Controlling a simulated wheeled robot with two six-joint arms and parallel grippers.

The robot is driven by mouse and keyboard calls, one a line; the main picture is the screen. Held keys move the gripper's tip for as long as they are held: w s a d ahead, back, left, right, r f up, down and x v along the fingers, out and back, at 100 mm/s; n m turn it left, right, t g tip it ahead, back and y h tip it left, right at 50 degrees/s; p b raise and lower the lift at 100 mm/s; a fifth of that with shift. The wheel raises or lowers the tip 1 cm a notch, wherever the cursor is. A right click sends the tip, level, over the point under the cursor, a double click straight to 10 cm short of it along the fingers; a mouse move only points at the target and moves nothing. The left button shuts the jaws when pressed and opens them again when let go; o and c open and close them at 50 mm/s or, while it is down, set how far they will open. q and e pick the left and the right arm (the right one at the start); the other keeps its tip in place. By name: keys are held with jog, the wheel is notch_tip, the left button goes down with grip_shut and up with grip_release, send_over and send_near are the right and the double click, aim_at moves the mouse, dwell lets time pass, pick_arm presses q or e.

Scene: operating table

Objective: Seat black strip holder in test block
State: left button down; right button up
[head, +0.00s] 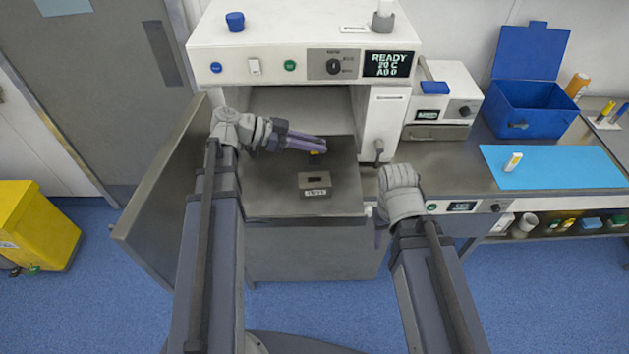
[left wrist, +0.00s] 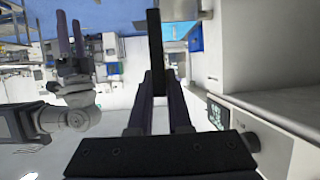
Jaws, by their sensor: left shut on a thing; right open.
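The black strip holder (left wrist: 155,45) is a straight black bar in the left wrist view. My left gripper (left wrist: 159,78) is shut on it, and the bar sticks out past the fingertips. In the head view my left gripper (head: 322,145) points right, above the metal shelf before the open chamber; the holder is hard to make out there. The test block (head: 314,181) is a small grey block with a dark slot and a front label, on the shelf below and apart from my left gripper. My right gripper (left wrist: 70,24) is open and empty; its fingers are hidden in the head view.
The white machine (head: 290,35) stands behind the shelf (head: 270,200), its door (head: 165,190) swung open at the left. At right are a smaller device (head: 442,100), blue box (head: 530,105) and blue mat (head: 560,170).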

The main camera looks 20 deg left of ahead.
pick_arm(q)
jog(key=shift+f+b, duration=4.95)
jog(key=shift+f, duration=0.1)
jog(key=shift+f, duration=0.15)
jog(key=c, duration=0.8)
grip_release()
jog(key=shift+c, duration=0.2)
jog(key=shift+a+r, duration=0.1)
jog(key=shift+r, duration=0.25)
jog(key=p+v, duration=0.2)
jog(key=v, duration=0.5)
jog(key=shift+p, duration=0.4)
